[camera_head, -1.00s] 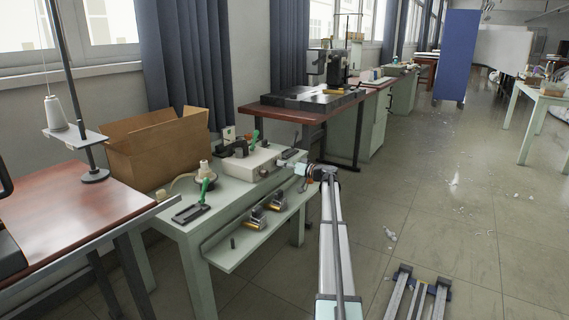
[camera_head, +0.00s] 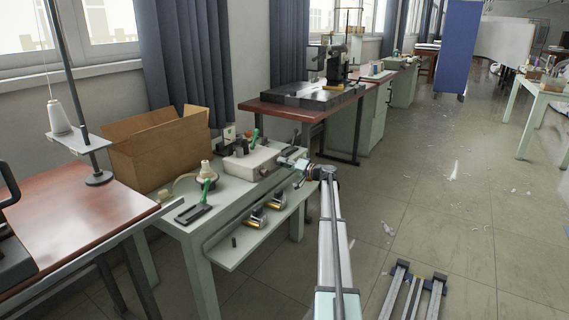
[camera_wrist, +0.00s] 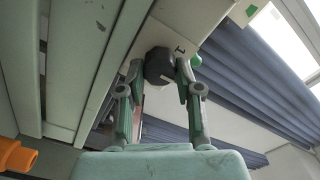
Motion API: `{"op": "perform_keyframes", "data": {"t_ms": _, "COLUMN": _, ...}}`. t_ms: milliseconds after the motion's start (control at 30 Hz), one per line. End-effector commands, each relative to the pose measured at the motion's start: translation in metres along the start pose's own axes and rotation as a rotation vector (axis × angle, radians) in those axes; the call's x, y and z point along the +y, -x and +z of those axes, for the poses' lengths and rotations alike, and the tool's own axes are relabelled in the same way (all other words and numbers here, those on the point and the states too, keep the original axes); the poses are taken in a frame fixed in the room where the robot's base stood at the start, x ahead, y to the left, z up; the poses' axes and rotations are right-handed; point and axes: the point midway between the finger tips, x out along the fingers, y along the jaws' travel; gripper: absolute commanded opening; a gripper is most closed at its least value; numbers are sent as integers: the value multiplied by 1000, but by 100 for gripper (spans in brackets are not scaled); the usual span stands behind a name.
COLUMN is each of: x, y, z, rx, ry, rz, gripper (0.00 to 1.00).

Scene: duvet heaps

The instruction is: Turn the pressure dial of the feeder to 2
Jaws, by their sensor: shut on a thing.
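The feeder (camera_head: 250,158) is a pale box on the light green table, with knobs and a green-handled part on top. Its dial (camera_wrist: 158,66) is a dark, faceted knob on a pale face in the wrist view. My gripper (camera_wrist: 160,78) has a finger on either side of the dial and is shut on it. In the head view my gripper (camera_head: 291,160) reaches the right end of the feeder and hides the dial. A small black mark (camera_wrist: 180,49) shows on the pale face beside the dial. I cannot read any number there.
A lower shelf (camera_head: 232,256) holds metal parts with orange ends.

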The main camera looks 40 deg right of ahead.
Motion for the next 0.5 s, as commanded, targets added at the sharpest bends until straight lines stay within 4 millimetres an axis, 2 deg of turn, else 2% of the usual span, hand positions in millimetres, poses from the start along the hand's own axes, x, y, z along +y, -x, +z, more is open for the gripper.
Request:
{"op": "perform_keyframes", "data": {"t_ms": 333, "x": 0, "y": -2, "z": 0, "rx": 0, "ry": -3, "rz": -2, "gripper": 0}}
{"op": "perform_keyframes", "data": {"t_ms": 367, "x": 0, "y": -2, "z": 0, "rx": 0, "ry": -3, "rz": -2, "gripper": 38}}
{"op": "perform_keyframes", "data": {"t_ms": 400, "x": 0, "y": -2, "z": 0, "rx": 0, "ry": -3, "rz": -1, "gripper": 52}}
{"op": "perform_keyframes", "data": {"t_ms": 433, "x": 0, "y": -2, "z": 0, "rx": 0, "ry": -3, "rz": -1, "gripper": 60}}
{"op": "perform_keyframes", "data": {"t_ms": 500, "x": 0, "y": -1, "z": 0, "rx": 0, "ry": -3, "rz": -1, "gripper": 60}}
